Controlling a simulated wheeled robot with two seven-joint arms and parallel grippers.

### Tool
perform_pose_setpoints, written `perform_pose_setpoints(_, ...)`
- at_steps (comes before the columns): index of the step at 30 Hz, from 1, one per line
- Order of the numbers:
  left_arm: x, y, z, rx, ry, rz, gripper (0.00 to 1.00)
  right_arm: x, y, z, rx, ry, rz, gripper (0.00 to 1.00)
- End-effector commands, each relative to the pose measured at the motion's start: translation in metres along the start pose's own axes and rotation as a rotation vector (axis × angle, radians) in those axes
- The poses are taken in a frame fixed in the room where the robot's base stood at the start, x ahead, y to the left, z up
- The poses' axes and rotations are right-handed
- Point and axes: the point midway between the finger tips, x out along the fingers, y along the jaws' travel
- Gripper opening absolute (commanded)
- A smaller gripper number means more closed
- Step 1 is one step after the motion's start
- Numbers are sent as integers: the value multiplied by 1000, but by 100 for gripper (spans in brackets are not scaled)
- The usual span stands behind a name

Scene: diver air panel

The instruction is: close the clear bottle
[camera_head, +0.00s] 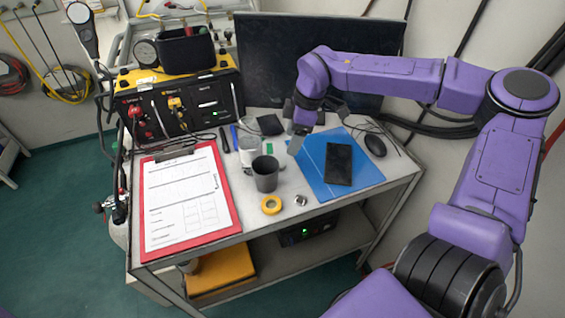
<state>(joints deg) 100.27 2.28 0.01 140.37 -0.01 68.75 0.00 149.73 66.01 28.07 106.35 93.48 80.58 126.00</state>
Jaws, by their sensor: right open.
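A clear, pale container (247,146), which looks like the clear bottle, stands upright on the table just behind a dark grey cup. The cup hides its lower part, and its top is too small to read clearly. A small silvery round piece (300,200), possibly a cap, lies on the table in front. My right gripper (293,146) points down over the far left edge of the blue folder, to the right of the clear container and apart from it. It is open, with nothing seen between its fingers. My left gripper is not in view.
The grey cup (265,174) and a yellow tape roll (271,205) stand near the silvery piece. A red clipboard (234,217) fills the table's left. A blue folder (313,151) bears a dark tablet (339,164), with a mouse (375,145) beside it. The air panel (180,108) and monitor (270,60) stand behind.

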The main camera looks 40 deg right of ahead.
Motion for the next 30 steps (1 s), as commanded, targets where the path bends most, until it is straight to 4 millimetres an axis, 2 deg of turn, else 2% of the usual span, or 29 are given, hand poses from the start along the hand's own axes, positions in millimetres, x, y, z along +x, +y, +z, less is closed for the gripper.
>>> perform_pose_setpoints(2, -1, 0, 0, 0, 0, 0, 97, -3, 5, -3, 28, 26, 16, 68)
perform_pose_setpoints(10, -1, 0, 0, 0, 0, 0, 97, 0, 5, -4, 27, 24, 14, 68)
perform_pose_setpoints(19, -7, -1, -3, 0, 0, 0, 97, 45, 6, -5, 25, 19, 12, 68)
perform_pose_setpoints(23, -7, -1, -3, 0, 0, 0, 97, 52, 6, -5, 25, 22, 13, 68)
perform_pose_setpoints(30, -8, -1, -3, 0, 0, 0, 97, 52, 6, -5, 25, 22, 14, 68)
